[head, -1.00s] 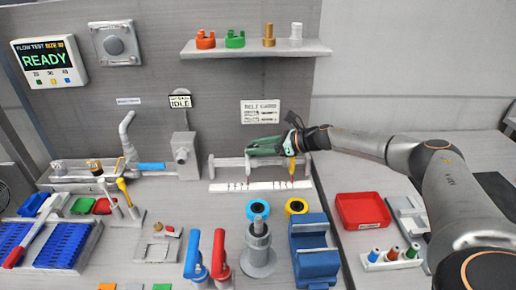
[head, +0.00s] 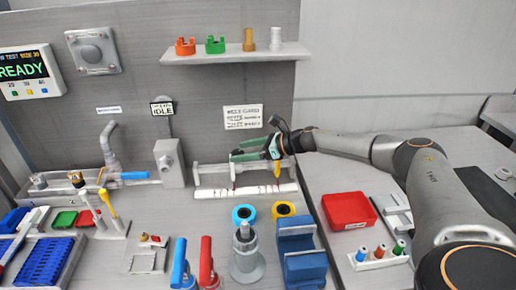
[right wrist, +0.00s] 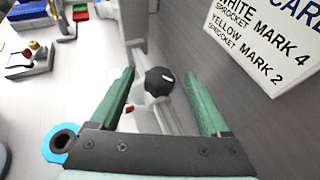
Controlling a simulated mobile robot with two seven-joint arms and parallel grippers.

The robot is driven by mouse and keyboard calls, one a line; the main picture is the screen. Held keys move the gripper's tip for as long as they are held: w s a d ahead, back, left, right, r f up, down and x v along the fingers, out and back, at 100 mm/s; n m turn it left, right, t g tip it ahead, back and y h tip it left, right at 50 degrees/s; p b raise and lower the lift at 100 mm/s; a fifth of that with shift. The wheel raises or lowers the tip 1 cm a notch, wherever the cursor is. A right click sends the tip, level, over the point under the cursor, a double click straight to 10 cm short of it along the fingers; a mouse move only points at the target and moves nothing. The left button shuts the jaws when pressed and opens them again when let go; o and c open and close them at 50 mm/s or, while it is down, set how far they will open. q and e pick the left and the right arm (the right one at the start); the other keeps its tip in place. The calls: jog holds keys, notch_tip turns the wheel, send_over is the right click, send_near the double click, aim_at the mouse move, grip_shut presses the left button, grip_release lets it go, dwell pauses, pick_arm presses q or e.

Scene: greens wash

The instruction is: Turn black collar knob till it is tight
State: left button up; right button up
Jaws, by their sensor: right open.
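The black collar knob (right wrist: 160,82) is a dark faceted knob with a small white mark on top, on the grey rail fixture in the right wrist view. My right gripper (right wrist: 159,74) is open, with one green finger on each side of the knob and visible gaps between. In the head view my right gripper (head: 252,150) is over the rail fixture (head: 212,172) by the back wall, where it hides the knob. My left gripper is not in view.
A printed card (head: 243,116) is on the wall close above the right gripper. A white marked strip (head: 215,193) lies in front of the rail. Blue (head: 244,213) and yellow (head: 283,209) rings, a grey post (head: 246,255) and a blue block (head: 300,250) stand nearer. A red tray (head: 349,210) is at right.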

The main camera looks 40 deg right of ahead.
jog(key=b+v, duration=0.2)
jog(key=v, duration=1)
jog(key=shift+a, duration=0.15)
